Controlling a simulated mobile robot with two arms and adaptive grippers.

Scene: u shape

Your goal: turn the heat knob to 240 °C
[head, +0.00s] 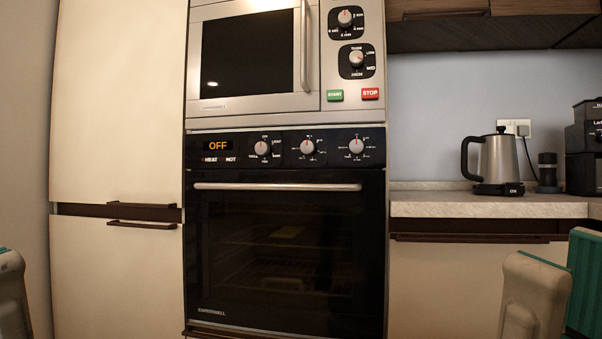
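The built-in oven has a black control panel (283,160) with three silver knobs: a left knob (262,147), a middle knob (307,146) and a right knob (356,146). Small white marks ring each knob, too small to read surely, so I cannot tell which is the heat knob. The oven display (218,146) reads OFF. My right gripper (550,290), pale with teal parts, is low at the right edge, well away from the panel. My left gripper (10,295) is cut off at the lower left edge. Neither touches a knob; their fingertips do not show clearly.
The oven door (285,265) is shut, with a long handle (277,187) under the panel. A microwave (255,60) with its own knobs sits above. A kettle (498,162) stands on the right counter (450,206). The space before the oven looks clear.

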